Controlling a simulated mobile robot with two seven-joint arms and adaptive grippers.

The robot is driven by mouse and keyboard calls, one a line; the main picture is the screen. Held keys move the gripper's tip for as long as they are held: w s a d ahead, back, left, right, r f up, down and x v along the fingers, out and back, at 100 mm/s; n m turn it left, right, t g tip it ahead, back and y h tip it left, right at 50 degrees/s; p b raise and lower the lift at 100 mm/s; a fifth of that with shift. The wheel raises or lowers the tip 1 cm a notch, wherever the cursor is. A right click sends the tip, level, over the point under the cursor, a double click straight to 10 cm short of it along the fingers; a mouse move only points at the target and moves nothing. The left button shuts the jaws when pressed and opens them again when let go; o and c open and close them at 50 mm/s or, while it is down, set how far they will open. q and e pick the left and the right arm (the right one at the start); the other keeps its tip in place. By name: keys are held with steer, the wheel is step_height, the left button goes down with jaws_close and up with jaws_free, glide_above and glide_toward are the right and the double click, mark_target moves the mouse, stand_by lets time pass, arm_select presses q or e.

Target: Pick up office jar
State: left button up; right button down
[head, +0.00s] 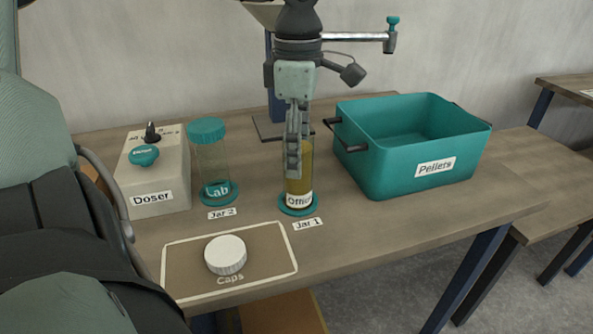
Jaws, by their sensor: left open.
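The office jar (300,188), labelled "Offic…" in the visible part, is a clear cylinder with olive-yellow contents. It stands upright on a teal round base at the "Jar 1" tag. My left gripper (293,160) points down with its fingers in front of the jar's upper part in the head view. It is open, and its fingers hide much of the jar's left side and top. I cannot tell whether they touch the jar. My right gripper is not in view.
The lab jar (213,165) with a teal lid stands left at "Jar 2", beside the white doser (150,180). A teal pellets bin (400,175) stands right. A white cap (225,255) lies on the caps mat (275,262) in front. The table's (400,225) front right is clear.

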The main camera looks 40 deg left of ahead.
arm_select(q)
step_height(320, 180, down, 4)
steer(key=shift+s+d+f, duration=0.15)
steer(key=shift+f, duration=0.1)
steer(key=shift+c, duration=0.4)
steer(key=shift+r, duration=0.1)
steer(key=c, duration=1.4)
